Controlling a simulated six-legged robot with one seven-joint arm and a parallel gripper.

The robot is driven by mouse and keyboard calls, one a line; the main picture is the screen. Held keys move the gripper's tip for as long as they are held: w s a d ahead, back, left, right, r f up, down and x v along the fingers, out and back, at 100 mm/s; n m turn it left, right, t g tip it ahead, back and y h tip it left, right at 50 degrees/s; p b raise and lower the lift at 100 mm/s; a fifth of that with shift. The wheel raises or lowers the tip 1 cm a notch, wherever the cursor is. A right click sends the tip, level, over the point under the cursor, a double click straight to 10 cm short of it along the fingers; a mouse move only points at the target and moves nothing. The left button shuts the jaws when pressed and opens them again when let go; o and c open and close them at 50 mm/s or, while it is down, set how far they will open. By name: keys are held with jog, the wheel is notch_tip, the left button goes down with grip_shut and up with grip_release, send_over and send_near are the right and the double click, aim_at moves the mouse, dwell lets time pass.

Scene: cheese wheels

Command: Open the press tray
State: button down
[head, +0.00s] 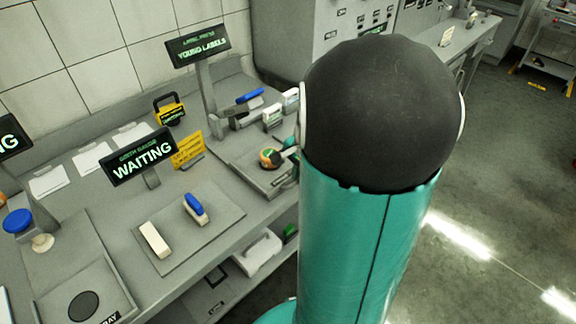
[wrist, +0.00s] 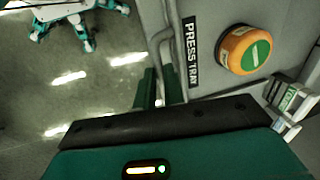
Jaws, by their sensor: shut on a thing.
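The press tray (wrist: 218,86) is a grey plate with a black "PRESS TRAY" label in the wrist view. A grey bar handle (wrist: 154,46) runs along its left edge. My gripper (wrist: 160,84) has its dark green fingers at this handle and is shut on it; the exact contact is partly hidden. An orange cheese wheel (wrist: 243,50) with a green and white top lies on the tray. In the head view the tray (head: 247,167) and cheese wheel (head: 270,157) are left of my arm, which hides most of the gripper and the handle.
The label press sign (head: 198,46) reads "YOUNG LABELS". White label boxes (head: 272,115) stand behind the tray. A sign reading "WAITING" (head: 142,156) and a mat (head: 188,232) with a white block and a blue-topped tool are to the left. Open floor (head: 500,200) lies right of the bench.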

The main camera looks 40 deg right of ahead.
jog(key=shift+s+d, duration=0.1)
jog(key=shift+s, duration=1.25)
jog(key=c, duration=1.5)
grip_release()
jog(key=r, duration=0.4)
jog(key=s+r, duration=0.1)
jog(key=r, duration=0.4)
jog(key=s+r, duration=0.1)
jog(key=r, duration=0.3)
jog(key=shift+s+r, duration=0.25)
jog(key=shift+r, duration=0.05)
